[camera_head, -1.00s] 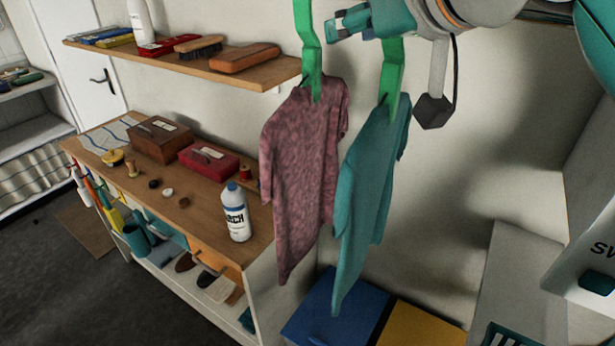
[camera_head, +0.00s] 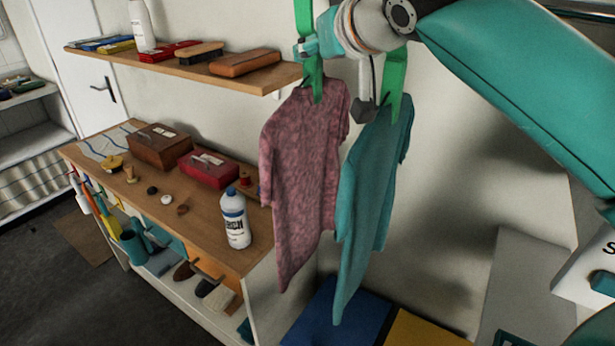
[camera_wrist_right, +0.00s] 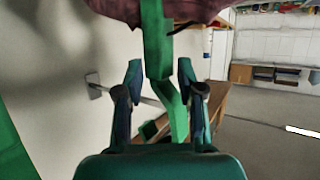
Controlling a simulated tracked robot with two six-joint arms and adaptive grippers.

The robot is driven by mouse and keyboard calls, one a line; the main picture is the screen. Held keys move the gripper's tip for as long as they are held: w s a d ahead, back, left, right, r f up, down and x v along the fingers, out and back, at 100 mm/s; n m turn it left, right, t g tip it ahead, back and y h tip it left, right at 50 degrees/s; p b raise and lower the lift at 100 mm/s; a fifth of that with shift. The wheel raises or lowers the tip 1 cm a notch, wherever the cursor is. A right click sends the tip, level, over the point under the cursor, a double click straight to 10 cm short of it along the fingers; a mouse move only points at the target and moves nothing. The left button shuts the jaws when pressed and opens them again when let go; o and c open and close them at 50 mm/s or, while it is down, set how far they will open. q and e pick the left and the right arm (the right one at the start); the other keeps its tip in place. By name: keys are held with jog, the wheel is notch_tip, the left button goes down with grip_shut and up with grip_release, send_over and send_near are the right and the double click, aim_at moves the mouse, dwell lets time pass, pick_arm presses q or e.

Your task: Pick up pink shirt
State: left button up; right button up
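The pink shirt (camera_head: 303,180) hangs from a green strap-like hanger (camera_head: 304,20) in the middle of the head view. My right gripper (camera_head: 306,48) is at this hanger, just above the shirt's collar. In the right wrist view, its two fingers (camera_wrist_right: 160,75) stand apart, one on each side of the green hanger (camera_wrist_right: 158,45), with gaps visible. The shirt's pink edge (camera_wrist_right: 150,8) shows at the top of that view. A teal shirt (camera_head: 368,210) hangs close to the right on another green hanger (camera_head: 395,75). My left gripper is not in view.
A wall shelf (camera_head: 190,70) with boxes and a brush is left of the hanger. A wooden counter (camera_head: 160,205) with boxes and a white bottle (camera_head: 235,218) stands below left. Blue (camera_head: 345,310) and yellow (camera_head: 425,330) surfaces lie below the shirts.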

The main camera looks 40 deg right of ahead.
grip_shut()
jog(key=shift+r, duration=0.15)
dwell(0.5)
